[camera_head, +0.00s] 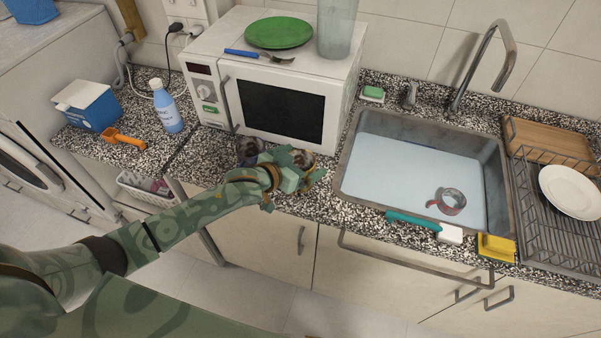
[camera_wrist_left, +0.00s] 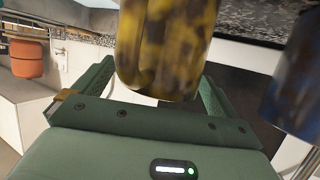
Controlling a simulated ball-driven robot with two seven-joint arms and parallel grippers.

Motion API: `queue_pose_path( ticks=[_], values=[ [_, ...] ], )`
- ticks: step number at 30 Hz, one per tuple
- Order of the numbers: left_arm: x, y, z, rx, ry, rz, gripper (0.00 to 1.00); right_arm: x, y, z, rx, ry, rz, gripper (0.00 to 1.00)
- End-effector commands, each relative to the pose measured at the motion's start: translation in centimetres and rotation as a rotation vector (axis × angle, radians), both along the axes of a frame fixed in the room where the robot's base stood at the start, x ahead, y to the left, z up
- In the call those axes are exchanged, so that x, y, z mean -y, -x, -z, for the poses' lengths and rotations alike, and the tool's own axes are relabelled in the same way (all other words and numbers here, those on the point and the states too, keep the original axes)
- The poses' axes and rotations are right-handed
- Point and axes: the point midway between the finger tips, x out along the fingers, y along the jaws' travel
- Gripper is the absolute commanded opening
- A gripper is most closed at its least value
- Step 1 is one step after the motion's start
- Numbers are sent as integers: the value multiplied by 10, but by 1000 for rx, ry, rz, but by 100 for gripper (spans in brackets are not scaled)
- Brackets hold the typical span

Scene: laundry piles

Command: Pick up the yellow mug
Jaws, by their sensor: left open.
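The yellow mug (camera_wrist_left: 168,42), mottled with dark patches, fills the top middle of the left wrist view. Its lower end lies between the two green fingers of my left gripper (camera_wrist_left: 157,74), which are apart, with no clear grip on it. In the head view my left gripper (camera_head: 298,178) is at the counter's front edge before the microwave. The mug (camera_head: 303,158) shows there only in part, just behind the gripper. My right gripper is in neither view.
A dark blue mottled mug (camera_wrist_left: 298,80) is close beside; it also shows in the head view (camera_head: 248,149). The microwave (camera_head: 285,105) stands just behind. The sink (camera_head: 348,150) with a reddish mug (camera_head: 447,201) is to the right. A blue bottle (camera_head: 166,108) is left.

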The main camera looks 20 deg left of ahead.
Motion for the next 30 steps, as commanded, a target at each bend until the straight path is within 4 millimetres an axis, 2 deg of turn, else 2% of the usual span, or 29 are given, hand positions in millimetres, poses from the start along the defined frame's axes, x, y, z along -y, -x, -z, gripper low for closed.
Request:
queue_pose_path(
  ticks=[2,8,16,20,25,30],
  values=[
    [0,0,0,0,0,0,97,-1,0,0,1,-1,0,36],
    [0,0,0,0,0,0,42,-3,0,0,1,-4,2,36],
    [0,0,-1,1,0,0,41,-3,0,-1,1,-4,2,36],
    [-1,0,-9,2,0,-1,41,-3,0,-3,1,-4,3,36],
    [0,-1,-36,5,1,0,41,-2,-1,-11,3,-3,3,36],
    [17,32,-79,3,7,2,41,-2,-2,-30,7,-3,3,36]
  ],
)
